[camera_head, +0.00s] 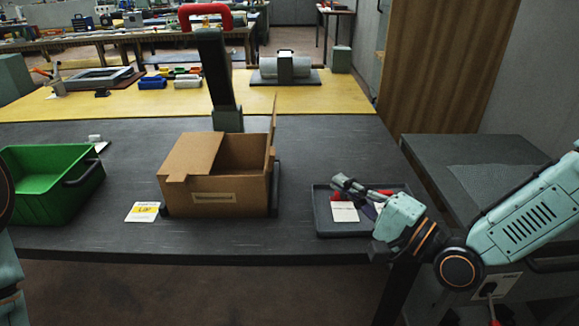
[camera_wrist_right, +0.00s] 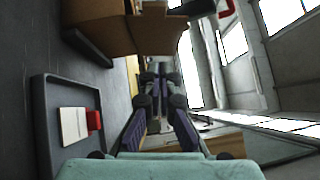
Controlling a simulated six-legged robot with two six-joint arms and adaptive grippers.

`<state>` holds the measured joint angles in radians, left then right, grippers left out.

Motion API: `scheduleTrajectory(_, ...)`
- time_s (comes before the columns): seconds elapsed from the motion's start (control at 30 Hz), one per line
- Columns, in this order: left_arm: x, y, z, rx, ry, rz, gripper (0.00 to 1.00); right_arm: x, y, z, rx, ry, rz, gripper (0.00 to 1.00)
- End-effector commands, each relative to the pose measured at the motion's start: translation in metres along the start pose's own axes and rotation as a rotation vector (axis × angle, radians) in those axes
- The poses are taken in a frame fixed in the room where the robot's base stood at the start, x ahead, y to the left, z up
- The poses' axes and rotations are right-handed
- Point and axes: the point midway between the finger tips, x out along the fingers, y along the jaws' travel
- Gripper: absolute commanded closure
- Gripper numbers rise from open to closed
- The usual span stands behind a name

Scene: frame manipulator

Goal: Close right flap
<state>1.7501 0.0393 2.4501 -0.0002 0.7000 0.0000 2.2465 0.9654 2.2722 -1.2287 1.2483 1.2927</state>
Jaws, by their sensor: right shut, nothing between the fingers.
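A brown cardboard box (camera_head: 218,195) stands on the dark table. Its left flap (camera_head: 194,155) lies folded inward over the left part of the opening. Its right flap (camera_head: 273,122) stands upright at the right edge, and the right part of the opening is uncovered. My right gripper (camera_head: 338,181) is above the grey tray, to the right of the box and apart from it. Its fingers are together with nothing between them. In the right wrist view the box (camera_wrist_right: 98,27) is at the top, beyond the fingertips (camera_wrist_right: 160,72). My left gripper is out of view.
A grey tray (camera_head: 322,222) with white cards and a red item lies right of the box. A green crate (camera_head: 45,180) stands at the left, and a yellow-and-white label (camera_head: 144,212) lies beside the box. A dark post with a red top (camera_head: 214,75) rises behind the box.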

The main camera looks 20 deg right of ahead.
Motion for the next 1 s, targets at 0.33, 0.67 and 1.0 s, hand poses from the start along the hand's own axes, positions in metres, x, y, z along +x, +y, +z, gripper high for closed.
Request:
scheduleTrajectory(0.33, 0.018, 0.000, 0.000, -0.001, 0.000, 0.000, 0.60, 0.029, 0.003, 0.003, -0.005, -0.005, 0.002, 1.00)
scheduleTrajectory(0.67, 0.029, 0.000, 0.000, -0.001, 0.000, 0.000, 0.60, 0.060, 0.003, 0.006, -0.006, -0.005, 0.003, 1.00)
scheduleTrajectory(1.0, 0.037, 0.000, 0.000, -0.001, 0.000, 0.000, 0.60, 0.091, 0.002, 0.012, -0.005, -0.005, 0.003, 1.00)
